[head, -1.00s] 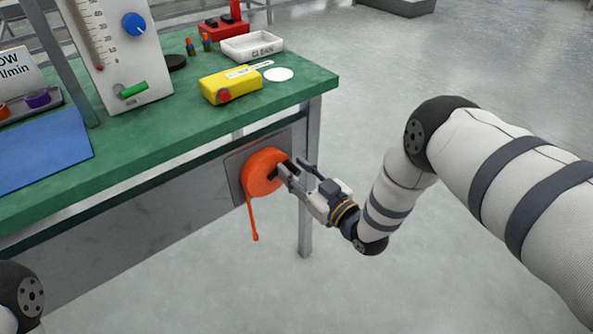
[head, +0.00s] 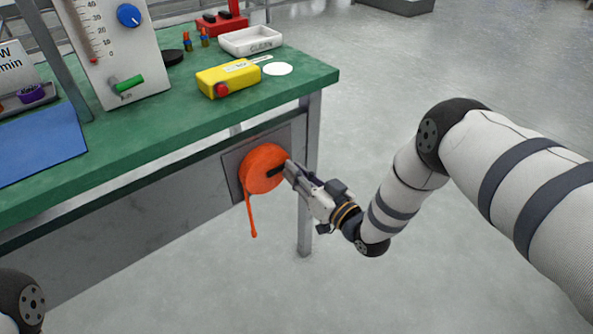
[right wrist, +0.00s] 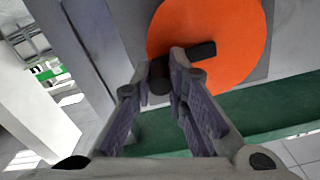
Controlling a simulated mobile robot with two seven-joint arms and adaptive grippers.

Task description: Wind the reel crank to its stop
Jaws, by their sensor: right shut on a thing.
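The orange reel (head: 262,172) is mounted on a grey plate under the green bench, with a short orange strap (head: 252,218) hanging from it. In the right wrist view the reel (right wrist: 230,30) fills the upper middle. Its dark crank arm (right wrist: 203,51) runs across the reel's face to a dark knob (right wrist: 159,78). My right gripper (head: 289,171) is at the right side of the reel; in the right wrist view its fingers (right wrist: 168,72) are closed around the knob. My left gripper is not in view.
The green bench (head: 160,130) stands above the reel, with a bench leg (head: 307,200) close behind my right gripper. A yellow box (head: 230,79), a white tray (head: 250,41) and a blue mat (head: 40,145) are on top. Floor to the right is clear.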

